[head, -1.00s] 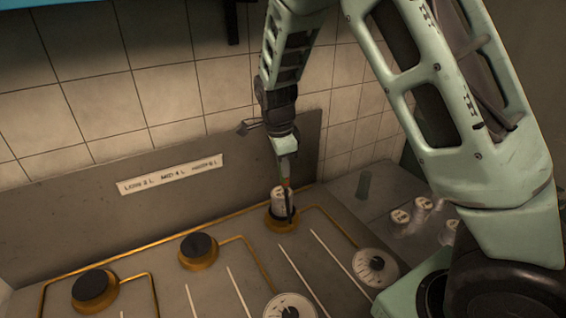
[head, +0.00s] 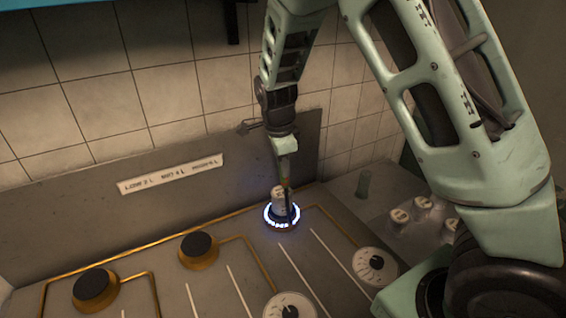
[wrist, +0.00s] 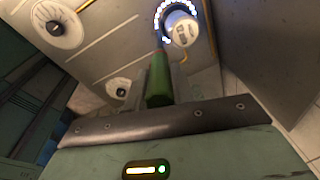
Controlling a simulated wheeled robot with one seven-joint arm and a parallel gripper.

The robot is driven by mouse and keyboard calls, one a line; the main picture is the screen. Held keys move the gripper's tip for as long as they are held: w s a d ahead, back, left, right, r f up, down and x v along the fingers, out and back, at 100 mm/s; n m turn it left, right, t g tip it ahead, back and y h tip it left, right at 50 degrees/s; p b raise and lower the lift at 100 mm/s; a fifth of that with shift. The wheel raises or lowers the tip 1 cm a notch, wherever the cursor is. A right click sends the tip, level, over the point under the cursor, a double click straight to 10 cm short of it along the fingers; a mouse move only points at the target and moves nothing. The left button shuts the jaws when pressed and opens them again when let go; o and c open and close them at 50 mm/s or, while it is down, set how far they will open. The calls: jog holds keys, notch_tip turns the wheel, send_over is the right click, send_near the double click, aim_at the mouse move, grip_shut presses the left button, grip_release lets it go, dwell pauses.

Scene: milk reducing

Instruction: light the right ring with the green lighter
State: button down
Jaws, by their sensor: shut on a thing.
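The right ring (head: 282,218) burns with a circle of blue-white flame, also visible in the wrist view (wrist: 158,20). A pale can (head: 279,198) stands upright on it and shows in the wrist view (wrist: 181,29). My gripper (head: 287,164) is above the right ring, shut on the green lighter (wrist: 158,80). The lighter's dark tip (head: 289,201) points down beside the can at the edge of the flame; whether it touches the can I cannot tell.
The middle ring (head: 198,247) and left ring (head: 95,287) are unlit and bare. Dial knobs (head: 376,262) sit along the front. Several pale cans (head: 422,202) and a green cylinder (head: 363,184) stand at the right. A labelled backsplash (head: 90,215) rises behind.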

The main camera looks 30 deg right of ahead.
notch_tip(320, 180, up, 8)
jog(key=p, duration=0.7)
jog(key=shift+p, duration=0.3)
dwell(0.8)
